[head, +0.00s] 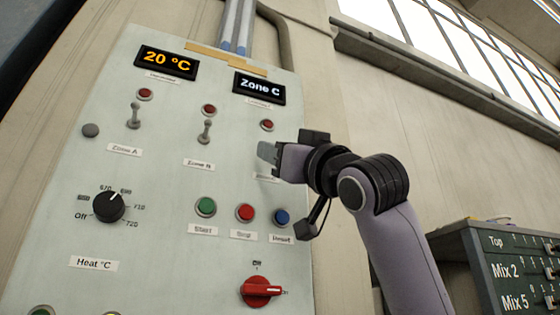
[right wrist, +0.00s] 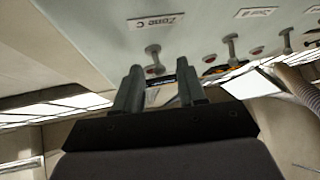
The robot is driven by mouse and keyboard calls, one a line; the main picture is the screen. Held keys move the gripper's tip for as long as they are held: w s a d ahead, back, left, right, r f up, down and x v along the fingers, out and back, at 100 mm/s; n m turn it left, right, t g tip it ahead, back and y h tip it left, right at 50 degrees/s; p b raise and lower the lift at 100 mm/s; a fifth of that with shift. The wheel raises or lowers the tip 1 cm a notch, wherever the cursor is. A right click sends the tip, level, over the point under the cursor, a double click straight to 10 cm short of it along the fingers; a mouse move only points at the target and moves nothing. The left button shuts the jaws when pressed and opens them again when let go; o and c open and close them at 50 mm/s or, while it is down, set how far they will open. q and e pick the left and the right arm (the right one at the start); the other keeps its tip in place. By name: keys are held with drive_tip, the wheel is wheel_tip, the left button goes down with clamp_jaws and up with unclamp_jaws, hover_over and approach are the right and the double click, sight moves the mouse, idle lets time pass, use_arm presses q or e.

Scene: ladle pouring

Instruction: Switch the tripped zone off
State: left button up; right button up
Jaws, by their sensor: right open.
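The control panel (head: 160,215) has a display reading "Zone C" (head: 259,88) at its upper right. The Zone A switch (head: 134,115) and Zone B switch (head: 205,131) are toggles with levers pointing up. My right gripper (head: 268,154) is at the panel's right side, under the right red lamp (head: 267,125), and hides the Zone C switch in the head view. The right wrist view, turned upside down, shows the Zone C switch (right wrist: 153,54) beyond the fingertips, roughly in line with the gap between them. The right gripper is open and empty; contact cannot be told. My left gripper is not in view.
Below the gripper are a green button (head: 206,207), a red button (head: 245,213) and a blue button (head: 281,217). A dark cabinet (head: 495,262) stands at the right.

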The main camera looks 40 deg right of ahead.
drive_tip(key=b+v, duration=0.2)
drive_tip(key=v, duration=0.5)
idle(0.5)
